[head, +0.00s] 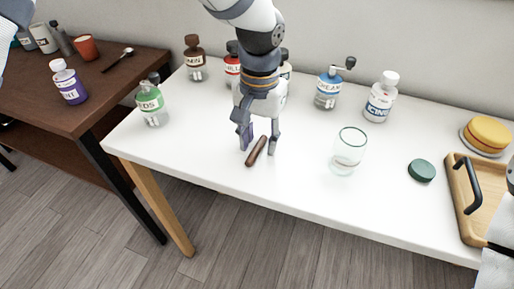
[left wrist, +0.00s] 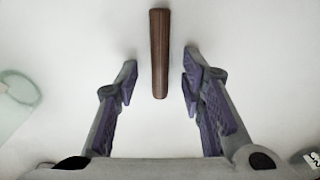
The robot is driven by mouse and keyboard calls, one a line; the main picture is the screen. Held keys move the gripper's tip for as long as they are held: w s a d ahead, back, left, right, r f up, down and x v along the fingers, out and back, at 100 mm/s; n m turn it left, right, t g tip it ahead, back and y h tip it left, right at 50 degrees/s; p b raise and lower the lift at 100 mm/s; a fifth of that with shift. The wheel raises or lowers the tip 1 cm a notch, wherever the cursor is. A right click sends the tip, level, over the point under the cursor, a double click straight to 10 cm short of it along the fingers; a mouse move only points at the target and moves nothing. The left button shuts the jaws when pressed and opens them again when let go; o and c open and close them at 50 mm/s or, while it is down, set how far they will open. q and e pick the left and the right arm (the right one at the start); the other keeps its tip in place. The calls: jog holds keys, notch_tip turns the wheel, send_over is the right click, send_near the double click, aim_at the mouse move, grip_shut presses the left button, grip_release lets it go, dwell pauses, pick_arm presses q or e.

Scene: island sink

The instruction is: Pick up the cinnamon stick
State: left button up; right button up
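The cinnamon stick (head: 256,151) is a short brown rod lying on the white table. In the left wrist view the cinnamon stick (left wrist: 159,54) points lengthwise between the fingers, with its near end just reaching the gap between the fingertips. My left gripper (head: 259,143) is open and points down over the table, one finger on each side of the stick. In the left wrist view the left gripper (left wrist: 158,78) has clear space between each finger and the stick. My right gripper is not clearly shown; only part of my right arm shows at the right edge of the head view.
A clear glass (head: 347,152) stands right of the gripper, with a dark green lid (head: 421,171) beyond it. Bottles, including a green-labelled one (head: 151,104) and a white-capped one (head: 381,97), line the back and left. A wooden tray (head: 469,219) lies at right.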

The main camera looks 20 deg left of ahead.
pick_arm(q)
jog(key=c, duration=0.8)
jog(key=shift+c, duration=0.2)
jog(key=shift+r, duration=0.15)
